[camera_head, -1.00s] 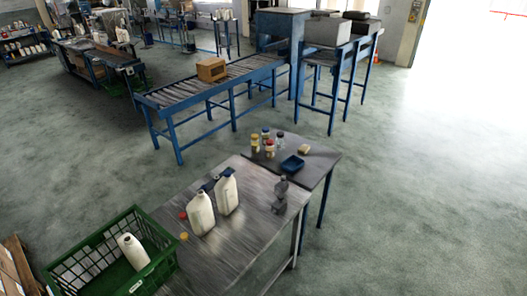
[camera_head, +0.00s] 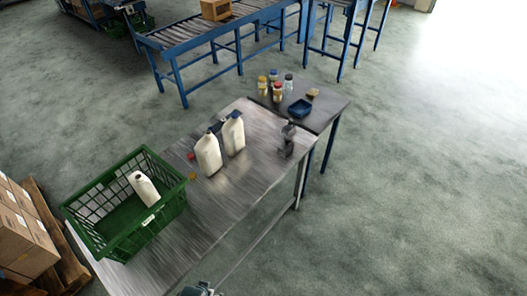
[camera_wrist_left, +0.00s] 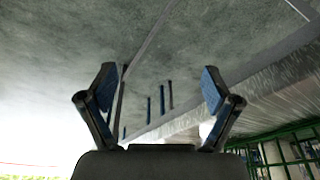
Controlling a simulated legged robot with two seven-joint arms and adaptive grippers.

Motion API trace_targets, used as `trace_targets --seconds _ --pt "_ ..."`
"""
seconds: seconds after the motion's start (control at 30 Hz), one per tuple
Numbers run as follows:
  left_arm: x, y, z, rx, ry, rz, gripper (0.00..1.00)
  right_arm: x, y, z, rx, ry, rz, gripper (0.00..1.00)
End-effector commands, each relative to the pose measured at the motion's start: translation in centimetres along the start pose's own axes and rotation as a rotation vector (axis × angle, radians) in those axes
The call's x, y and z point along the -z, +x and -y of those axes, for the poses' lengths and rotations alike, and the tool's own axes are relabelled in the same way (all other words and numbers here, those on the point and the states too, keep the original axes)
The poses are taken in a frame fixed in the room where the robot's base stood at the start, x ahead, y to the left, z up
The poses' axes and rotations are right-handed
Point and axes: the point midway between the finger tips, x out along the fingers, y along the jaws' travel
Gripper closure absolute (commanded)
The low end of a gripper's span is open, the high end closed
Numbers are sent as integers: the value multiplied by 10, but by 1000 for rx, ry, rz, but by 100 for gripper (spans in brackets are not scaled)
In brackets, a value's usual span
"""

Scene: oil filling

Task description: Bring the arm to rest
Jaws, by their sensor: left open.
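My left gripper (camera_wrist_left: 158,88) shows in the left wrist view with its two blue-padded fingers spread wide and nothing between them. Beyond the fingers lie the grey floor and a metal table edge; part of the green crate (camera_wrist_left: 280,152) is at the lower right of that view. In the head view a small piece of metal and dark machinery (camera_head: 200,290) shows at the bottom edge; I cannot tell which part it is. My right gripper is not in view.
The metal table (camera_head: 200,235) holds the green crate (camera_head: 85,236) with a white bottle (camera_head: 144,189) inside, two white bottles (camera_head: 208,155) and a grey bottle (camera_head: 287,142). A dark side table (camera_head: 325,118) carries jars and a blue tray (camera_head: 300,109). Floor at right is clear.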

Motion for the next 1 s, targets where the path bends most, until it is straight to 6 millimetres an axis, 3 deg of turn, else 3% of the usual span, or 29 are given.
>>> trace_targets --seconds 0.17,0.27,0.4,0.5,0.6,0.73,0.87,1.0 --pt "-29 75 -4 -4 7 36 11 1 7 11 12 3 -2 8" --pt "-59 128 -9 -5 13 62 11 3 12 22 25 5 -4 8" --pt "-126 203 -14 -9 22 104 11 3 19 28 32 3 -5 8" --pt "-180 241 -17 -11 28 132 11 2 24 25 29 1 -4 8" --pt "-228 263 -16 -13 33 152 11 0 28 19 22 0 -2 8" --pt "-272 275 -14 -16 39 170 11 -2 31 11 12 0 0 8" --pt "-292 278 -13 -17 42 176 11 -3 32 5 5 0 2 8" --pt "-296 277 -12 -18 42 177 11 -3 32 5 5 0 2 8"
